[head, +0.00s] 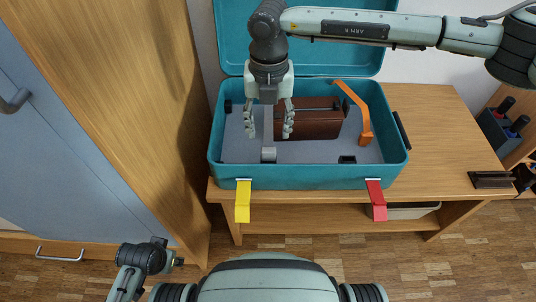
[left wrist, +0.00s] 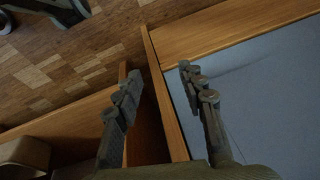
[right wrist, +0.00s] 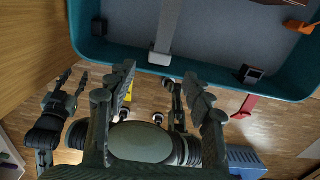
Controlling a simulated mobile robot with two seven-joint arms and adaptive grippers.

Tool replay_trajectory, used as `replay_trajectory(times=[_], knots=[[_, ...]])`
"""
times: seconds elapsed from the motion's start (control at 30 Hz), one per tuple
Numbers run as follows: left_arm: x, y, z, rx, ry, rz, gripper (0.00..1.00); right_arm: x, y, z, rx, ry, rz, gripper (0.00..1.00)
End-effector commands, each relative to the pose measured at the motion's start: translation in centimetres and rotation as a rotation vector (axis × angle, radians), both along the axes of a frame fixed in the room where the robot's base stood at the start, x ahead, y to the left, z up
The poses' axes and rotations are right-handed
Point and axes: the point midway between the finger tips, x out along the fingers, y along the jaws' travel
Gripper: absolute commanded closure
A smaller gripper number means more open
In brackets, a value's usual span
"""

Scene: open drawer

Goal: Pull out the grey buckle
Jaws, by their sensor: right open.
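The grey buckle (head: 268,154) is the end of a grey strap (head: 268,122) inside the teal case (head: 300,179), near its front wall. In the right wrist view the strap hangs into the case and the buckle (right wrist: 160,58) shows at its end. My right gripper (head: 269,134) points down into the open case, fingers spread on either side of the strap. In the right wrist view its fingertips (right wrist: 160,74) are apart and nothing is between them at the tips. My left gripper (left wrist: 158,74) is open and empty, beside a wooden panel, low at the left.
A brown case (head: 310,125) and an orange strap arm (head: 362,115) are inside the teal case. A black socket (head: 347,159) sits at its front right. Yellow (head: 243,200) and red (head: 377,200) latches hang at the front.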

Motion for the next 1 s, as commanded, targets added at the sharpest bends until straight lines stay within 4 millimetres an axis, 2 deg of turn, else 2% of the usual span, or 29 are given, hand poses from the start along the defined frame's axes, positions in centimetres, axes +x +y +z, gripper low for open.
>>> replay_trajectory(times=[0.07,0.3,0.7,1.0], knots=[[0.7,0.1,1.5,0.006,-0.025,-0.002,0.6,-0.1,0.0,-1.3,-0.001,0.002,0.0,0.48],[0.7,0.2,4.9,0.024,-0.038,0.0,0.6,-0.1,0.0,-4.8,-0.001,0.002,0.0,0.48],[-0.5,0.3,10.6,0.054,-0.065,0.005,0.6,0.0,0.0,-7.4,0.001,0.001,0.001,0.48],[-1.4,0.4,13.0,0.065,-0.074,0.01,0.6,0.0,0.0,-8.3,0.001,0.001,0.001,0.48]])
